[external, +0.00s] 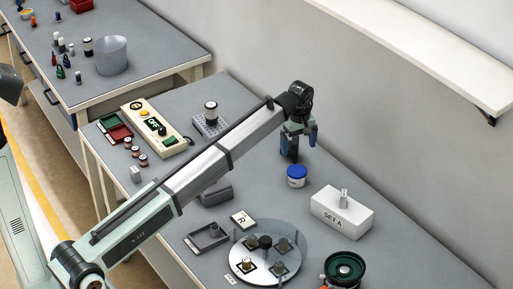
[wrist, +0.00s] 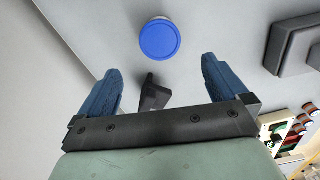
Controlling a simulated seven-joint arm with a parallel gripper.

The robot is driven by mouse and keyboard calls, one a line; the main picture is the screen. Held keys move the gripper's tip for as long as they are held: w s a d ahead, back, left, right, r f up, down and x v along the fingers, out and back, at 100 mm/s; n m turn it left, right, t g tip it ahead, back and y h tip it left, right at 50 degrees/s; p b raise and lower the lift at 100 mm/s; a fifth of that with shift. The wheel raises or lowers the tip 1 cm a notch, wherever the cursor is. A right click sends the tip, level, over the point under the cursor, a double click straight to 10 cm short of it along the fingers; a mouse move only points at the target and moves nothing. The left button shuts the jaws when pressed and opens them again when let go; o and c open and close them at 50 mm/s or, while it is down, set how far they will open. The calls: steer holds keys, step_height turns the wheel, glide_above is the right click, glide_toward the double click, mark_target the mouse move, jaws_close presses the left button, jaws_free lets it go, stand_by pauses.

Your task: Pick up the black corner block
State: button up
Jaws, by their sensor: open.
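The black corner block (wrist: 153,94) shows in the wrist view as a small dark angular piece between my two blue fingers. Its lower part is hidden behind the dark palm bar of my gripper (wrist: 160,70). The fingers are spread wide, with visible gaps on both sides of the block. In the external view my gripper (external: 301,148) points down over the back part of the table, and I cannot make out the block there. I cannot tell the exact height of the fingertips above the table.
A blue-lidded jar (external: 297,176) stands close to my gripper; its lid (wrist: 160,39) shows just beyond the fingertips. A white SET A block (external: 342,212) and a round glass plate (external: 267,252) stand nearer the camera. A control box (external: 153,129) is at left.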

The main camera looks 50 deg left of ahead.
steer(key=shift+c, duration=0.4)
steer(key=n, duration=0.3)
glide_toward(292, 144)
steer(key=a+r, duration=0.1)
steer(key=a, duration=0.2)
steer(key=w+n, duration=0.2)
steer(key=n, duration=0.6)
step_height(292, 144, down, 8)
steer(key=shift+a+r, duration=0.1)
steer(key=shift+s+d+f, duration=0.1)
steer(key=shift+d+f, duration=0.1)
steer(key=shift+f, duration=1.15)
steer(key=shift+s+d+f, duration=0.1)
steer(key=shift+d+f, duration=0.1)
steer(key=shift+f, duration=1.1)
steer(key=shift+c, duration=0.4)
